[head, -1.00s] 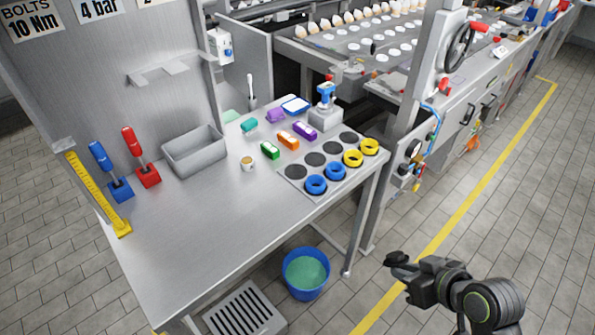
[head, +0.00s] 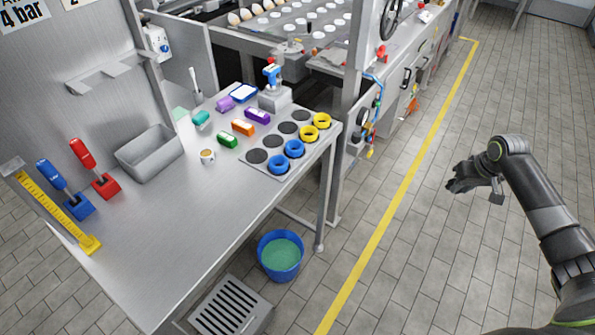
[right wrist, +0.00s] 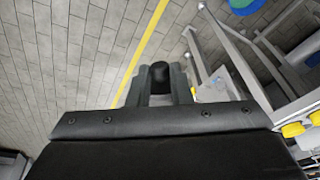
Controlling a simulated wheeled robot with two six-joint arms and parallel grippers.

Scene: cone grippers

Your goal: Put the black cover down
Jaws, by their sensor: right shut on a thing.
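My right gripper (head: 462,184) is at the right of the head view, out over the tiled floor and well apart from the workbench. In the right wrist view its two fingers are shut on the black cover (right wrist: 160,76), a small dark rounded piece between the fingertips. In the head view the cover is hard to tell from the dark gripper. My left gripper is in neither view now.
The steel workbench (head: 150,245) carries a grey plate (head: 257,170) with dark round spots and blue and yellow rings. A grey bin (head: 150,155), a cup (head: 207,156) and coloured blocks stand on it. A blue bucket (head: 280,258) is on the floor. The bench front is clear.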

